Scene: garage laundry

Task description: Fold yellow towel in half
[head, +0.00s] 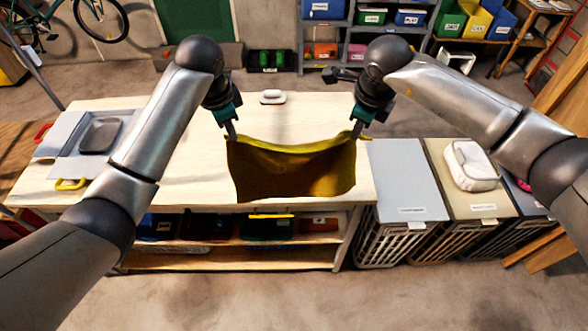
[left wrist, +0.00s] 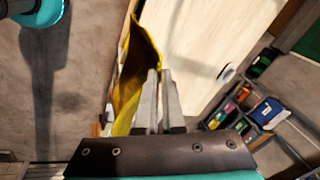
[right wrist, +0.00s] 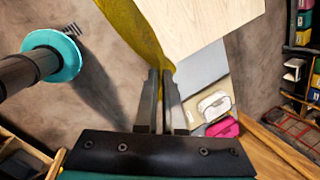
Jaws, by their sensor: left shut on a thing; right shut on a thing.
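The yellow towel (head: 292,172) hangs between my two grippers above the front part of the wooden table (head: 190,179). Its top edge sags a little in the middle, and its lower edge hangs near the table's front edge. My left gripper (head: 232,136) is shut on the towel's upper left corner. In the left wrist view the towel (left wrist: 133,72) runs off from the fingertips (left wrist: 160,75). My right gripper (head: 356,133) is shut on the upper right corner. In the right wrist view the towel (right wrist: 137,28) meets the fingertips (right wrist: 160,74). Whether the lower edge touches the table is unclear.
A small white object (head: 272,97) lies at the table's back. A grey tray (head: 100,136) and a yellow-handled thing (head: 70,184) are at the left. Lidded hampers (head: 404,185) stand right of the table, one bearing a white pouch (head: 471,166).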

